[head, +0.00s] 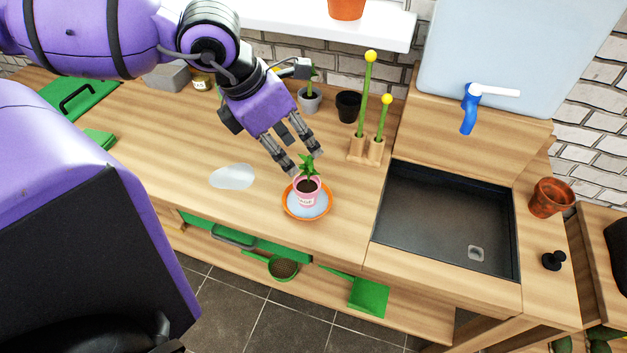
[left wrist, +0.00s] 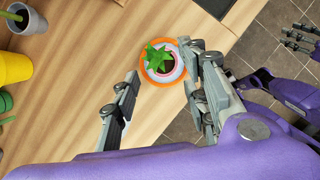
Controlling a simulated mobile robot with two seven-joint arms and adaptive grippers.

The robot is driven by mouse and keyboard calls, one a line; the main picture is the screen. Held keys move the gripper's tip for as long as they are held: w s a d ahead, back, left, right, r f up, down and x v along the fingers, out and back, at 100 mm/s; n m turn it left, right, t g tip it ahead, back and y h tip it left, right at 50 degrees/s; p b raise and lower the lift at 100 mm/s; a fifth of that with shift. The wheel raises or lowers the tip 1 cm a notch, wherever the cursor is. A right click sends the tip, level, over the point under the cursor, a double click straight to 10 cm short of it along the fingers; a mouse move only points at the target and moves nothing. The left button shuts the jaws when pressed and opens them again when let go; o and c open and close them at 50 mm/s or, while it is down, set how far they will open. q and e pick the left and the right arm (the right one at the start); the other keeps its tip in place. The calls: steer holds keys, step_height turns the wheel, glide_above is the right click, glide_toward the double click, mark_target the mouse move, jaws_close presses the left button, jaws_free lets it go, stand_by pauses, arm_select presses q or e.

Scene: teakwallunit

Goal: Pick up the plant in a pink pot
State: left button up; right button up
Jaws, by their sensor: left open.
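The plant in a pink pot (head: 307,197) stands upright on an orange saucer (head: 287,203) near the front edge of the wooden counter. Its green leaves and dark soil also show in the left wrist view, where the pink pot (left wrist: 179,66) lies beyond the fingers, close to the right finger. My left gripper (head: 307,160) is open and empty, just behind and above the plant in the head view. In the left wrist view its fingers (left wrist: 160,92) are spread apart. Whether a finger touches the leaves I cannot tell. A right gripper cannot be made out in the head view.
A grey pot with a plant (head: 310,98), a black pot (head: 348,106) and yellow-tipped sticks in a wooden holder (head: 366,148) stand behind. A dark sink (head: 440,215) lies to the right. A whitish oval patch (head: 233,177) lies left of the saucer on otherwise clear wood.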

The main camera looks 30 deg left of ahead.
mark_target(302, 157)
arm_select(q)
steer(key=x, duration=0.1)
steer(key=b+x, duration=0.1)
steer(key=shift+w+a+f+b, duration=0.15)
steer(key=shift+f+b, duration=0.15)
steer(key=shift+f, duration=0.1)
steer(key=shift+w+f, duration=0.1)
steer(key=shift+f, duration=0.1)
steer(key=b+x, duration=0.2)
steer(key=x, duration=0.1)
steer(key=shift+w+a+f+b, duration=0.1)
steer(key=shift+f+b, duration=0.3)
steer(key=shift+w+f+b, duration=0.2)
steer(key=shift+f+b, duration=0.1)
steer(key=shift+f, duration=0.05)
steer(key=shift+w, duration=0.1)
steer(key=shift+r, duration=0.2)
steer(key=c, duration=0.8)
jaws_close()
arm_select(e)
steer(key=shift+g, duration=0.3)
steer(key=f, duration=0.1)
steer(key=s+f, duration=0.1)
steer(key=f, duration=0.1)
steer(key=s+d+f, duration=0.1)
steer(key=f, duration=0.1)
steer(key=shift+f, duration=0.2)
